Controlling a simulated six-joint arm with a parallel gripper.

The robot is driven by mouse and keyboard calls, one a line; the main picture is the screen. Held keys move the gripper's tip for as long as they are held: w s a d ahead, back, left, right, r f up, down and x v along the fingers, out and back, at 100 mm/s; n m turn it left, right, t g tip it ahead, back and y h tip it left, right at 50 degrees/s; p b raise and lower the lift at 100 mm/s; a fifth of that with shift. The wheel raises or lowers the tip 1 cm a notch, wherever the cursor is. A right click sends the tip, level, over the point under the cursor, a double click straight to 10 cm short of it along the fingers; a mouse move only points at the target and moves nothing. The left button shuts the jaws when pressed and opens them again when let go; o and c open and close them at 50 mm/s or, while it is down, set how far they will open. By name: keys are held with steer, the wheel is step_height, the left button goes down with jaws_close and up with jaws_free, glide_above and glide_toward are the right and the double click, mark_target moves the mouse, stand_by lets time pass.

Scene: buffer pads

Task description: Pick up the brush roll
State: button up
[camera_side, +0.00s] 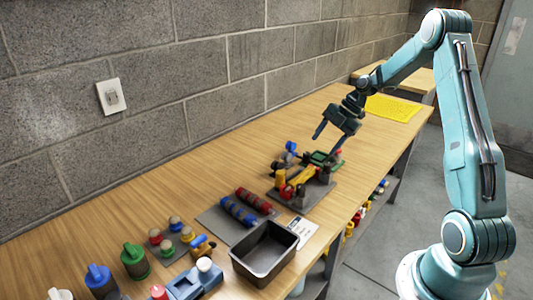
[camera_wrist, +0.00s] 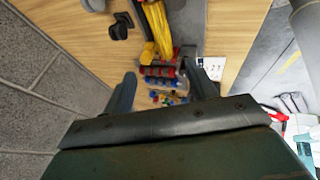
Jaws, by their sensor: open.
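Two dark-banded rolls lie side by side on a grey mat (camera_side: 216,224) on the bench, a blue roll (camera_side: 238,212) and a red roll (camera_side: 253,200). I cannot tell which one is the brush roll. In the wrist view the red roll (camera_wrist: 157,71) and the blue roll (camera_wrist: 160,83) show small between my fingers. My gripper (camera_side: 328,139) is open and empty, above the bench near the fixture, well apart from the rolls. Its two fingers also show in the wrist view (camera_wrist: 160,72).
A fixture with yellow, red and green parts (camera_side: 302,180) stands between the rolls and my gripper. A dark empty tray (camera_side: 265,275) and a white card (camera_side: 303,229) are near the front edge. Several coloured bottles (camera_side: 134,261) stand at left. A yellow mat (camera_side: 394,108) lies behind.

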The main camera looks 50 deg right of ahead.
steer(key=shift+d+f+n, duration=0.3)
steer(key=shift+d+f, duration=0.25)
steer(key=shift+f, duration=0.15)
glide_toward(304, 175)
steer(key=shift+x, duration=2.3)
steer(key=shift+w, duration=0.1)
steer(key=shift+x, duration=2.55)
